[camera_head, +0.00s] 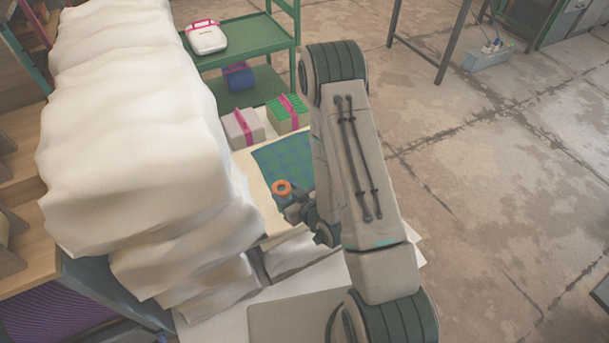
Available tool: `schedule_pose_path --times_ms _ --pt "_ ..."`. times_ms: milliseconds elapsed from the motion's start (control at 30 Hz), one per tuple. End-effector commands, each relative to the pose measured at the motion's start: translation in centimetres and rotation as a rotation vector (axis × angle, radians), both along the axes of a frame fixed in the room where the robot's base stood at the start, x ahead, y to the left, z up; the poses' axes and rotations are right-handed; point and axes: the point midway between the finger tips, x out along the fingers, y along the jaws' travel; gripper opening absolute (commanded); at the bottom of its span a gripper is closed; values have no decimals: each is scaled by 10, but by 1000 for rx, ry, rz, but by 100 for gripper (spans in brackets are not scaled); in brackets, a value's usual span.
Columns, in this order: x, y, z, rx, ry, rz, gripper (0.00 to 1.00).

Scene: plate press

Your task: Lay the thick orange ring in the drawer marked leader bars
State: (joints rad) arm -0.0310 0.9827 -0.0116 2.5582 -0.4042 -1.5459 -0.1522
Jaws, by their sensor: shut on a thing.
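The thick orange ring (282,188) shows near the middle of the head view, above a table edge and in front of a blue-green checked cloth. My gripper (286,196) is shut on the ring at the end of my arm. The fingers are small and partly hidden by my wrist. The ring appears held above the cloth, but its height is hard to tell. I see no drawer marked leader bars in this view.
Big white covered stacks (140,130) stand at left. Beyond the checked cloth (275,158) are a grey box (241,130) and a green box (287,114), both pink-strapped. A green shelf cart (245,42) holds a white case (206,40). Bare floor (490,190) lies at right.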

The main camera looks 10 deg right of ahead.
Motion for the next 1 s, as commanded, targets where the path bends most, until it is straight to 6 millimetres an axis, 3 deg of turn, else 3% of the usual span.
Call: schedule_pose_path --times_ms 33,100,333,533,1000 --pt "-1 3 -17 0 -2 20 24" --pt "-3 8 -24 -1 -3 46 24" --pt "-3 15 -35 -3 -6 85 24" --pt "17 30 -52 -3 -12 88 24" --pt "31 37 -61 -2 -9 86 24"
